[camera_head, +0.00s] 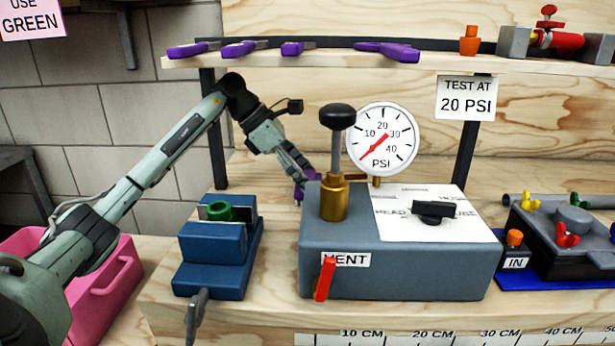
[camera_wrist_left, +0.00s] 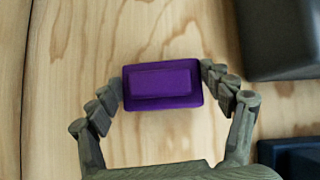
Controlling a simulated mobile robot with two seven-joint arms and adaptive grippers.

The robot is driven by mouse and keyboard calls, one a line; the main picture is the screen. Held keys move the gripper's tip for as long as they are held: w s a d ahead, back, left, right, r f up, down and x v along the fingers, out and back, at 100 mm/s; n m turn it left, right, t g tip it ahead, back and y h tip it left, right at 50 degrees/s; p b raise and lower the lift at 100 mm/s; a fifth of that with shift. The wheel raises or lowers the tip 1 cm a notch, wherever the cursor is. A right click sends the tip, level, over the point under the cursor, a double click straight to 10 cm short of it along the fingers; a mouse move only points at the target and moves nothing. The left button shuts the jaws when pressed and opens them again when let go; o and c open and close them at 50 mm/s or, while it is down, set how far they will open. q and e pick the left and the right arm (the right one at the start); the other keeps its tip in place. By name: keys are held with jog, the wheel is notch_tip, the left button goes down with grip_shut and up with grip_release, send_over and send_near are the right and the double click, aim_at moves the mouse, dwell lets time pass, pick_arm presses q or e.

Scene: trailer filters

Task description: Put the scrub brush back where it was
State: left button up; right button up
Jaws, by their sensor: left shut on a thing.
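My left gripper (camera_head: 304,184) reaches behind the grey pump box, between it and the wooden back wall. It is shut on a purple block-shaped thing, which looks like the scrub brush (camera_wrist_left: 163,84). In the left wrist view the fingers press on its two short ends, with bare wood beyond it. In the head view only small purple bits of it show by the fingertips, partly hidden by the box. I cannot tell whether it touches the wood. My right gripper is not in view.
The grey box (camera_head: 400,272) carries a gauge (camera_head: 381,140) and a black-knobbed plunger (camera_head: 337,118). A blue vise (camera_head: 215,245) holds a green ring. A shelf (camera_head: 430,64) above bears several purple-handled tools. A pink bin (camera_head: 115,285) stands at left.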

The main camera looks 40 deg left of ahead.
pick_arm(q)
jog(key=o, duration=1.5)
jog(key=shift+o, duration=0.2)
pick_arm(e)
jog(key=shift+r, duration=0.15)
pick_arm(q)
jog(key=shift+s+a+r, duration=0.1)
jog(key=shift+a+r, duration=0.05)
jog(key=shift+r, duration=0.05)
jog(key=shift+s+a+r, duration=0.2)
jog(key=shift+a+r, duration=0.1)
jog(key=shift+r, duration=0.1)
jog(key=s+a+b, duration=0.1)
jog(key=s+a, duration=0.1)
jog(key=a, duration=0.1)
jog(key=s+a+b, duration=0.1)
jog(key=s+a, duration=0.1)
jog(key=a, duration=0.1)
jog(key=s+a+b, duration=0.1)
jog(key=s+a, duration=0.1)
jog(key=shift+s+a+f, duration=0.2)
jog(key=shift+s+a, duration=0.2)
jog(key=shift+s+a+r, duration=0.1)
jog(key=shift+s+a, duration=0.1)
jog(key=shift+a, duration=0.05)
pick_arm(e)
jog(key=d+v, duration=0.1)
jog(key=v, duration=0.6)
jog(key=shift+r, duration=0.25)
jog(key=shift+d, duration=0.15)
